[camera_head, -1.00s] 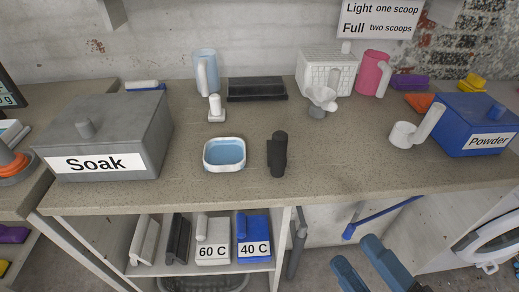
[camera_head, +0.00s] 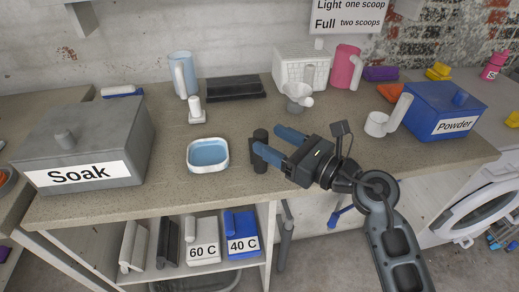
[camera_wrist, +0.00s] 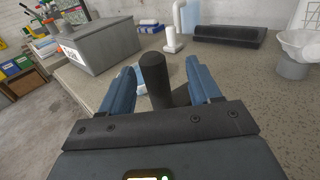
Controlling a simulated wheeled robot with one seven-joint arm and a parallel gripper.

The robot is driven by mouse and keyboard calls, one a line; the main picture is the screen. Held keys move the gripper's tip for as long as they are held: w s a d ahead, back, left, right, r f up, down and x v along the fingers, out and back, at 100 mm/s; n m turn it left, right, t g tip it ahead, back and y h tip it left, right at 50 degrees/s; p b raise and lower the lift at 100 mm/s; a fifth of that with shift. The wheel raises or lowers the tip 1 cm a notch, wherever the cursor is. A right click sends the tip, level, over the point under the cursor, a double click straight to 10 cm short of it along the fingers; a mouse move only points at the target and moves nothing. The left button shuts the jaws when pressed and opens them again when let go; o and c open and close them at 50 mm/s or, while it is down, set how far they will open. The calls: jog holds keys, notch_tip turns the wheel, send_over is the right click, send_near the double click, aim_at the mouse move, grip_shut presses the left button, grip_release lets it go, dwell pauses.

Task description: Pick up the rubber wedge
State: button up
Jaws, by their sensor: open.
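A dark upright cylinder with a dark slanted piece at its side, which looks like the rubber wedge (camera_head: 259,166), stands on the counter just right of the blue-and-white dish. My gripper (camera_head: 266,139) is open at it, one blue finger on the far side and one passing in front of it. In the wrist view the dark cylinder (camera_wrist: 155,80) shows between the two spread fingers of my gripper (camera_wrist: 162,66), with gaps on both sides. The slanted piece is partly hidden behind the right finger and the palm.
The blue-and-white dish (camera_head: 208,168) is close on the left. A white scoop (camera_head: 376,123) and the blue Powder box (camera_head: 446,98) are to the right, the grey Soak box (camera_head: 50,143) to the left.

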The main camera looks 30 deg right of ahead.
jog(key=x, duration=0.2)
jog(key=p+x, duration=0.1)
jog(key=x, duration=0.2)
jog(key=shift+w+a+f, duration=0.1)
jog(key=shift+a+f, duration=0.1)
jog(key=shift+a, duration=0.3)
jog(key=shift+c, duration=0.2)
grip_shut()
